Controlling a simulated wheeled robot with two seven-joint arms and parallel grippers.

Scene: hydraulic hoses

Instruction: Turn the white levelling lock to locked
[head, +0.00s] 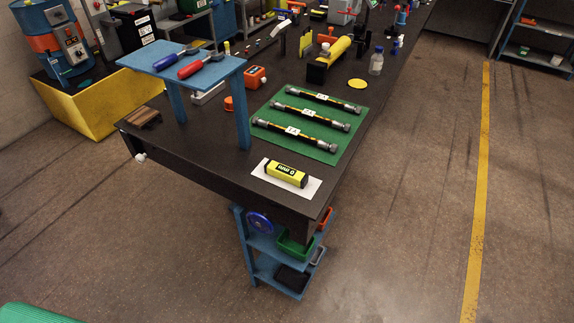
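A small white knob (140,157) sticks out from the side of the dark workbench (225,165), just below the top at its left corner. It is the only white fitting I see on the bench's side, and it looks like the levelling lock. It is too small to tell which way it is turned or to read any marking. Neither of my grippers is in the head view, and nothing is touching the knob.
A wooden block (144,117) lies above the knob. A blue raised shelf (188,62) carries screwdriver-like tools. Hoses lie on a green mat (262,133). A yellow spill tray (95,120) stands left of the bench. A blue rack (265,245) stands below. The floor in front is clear.

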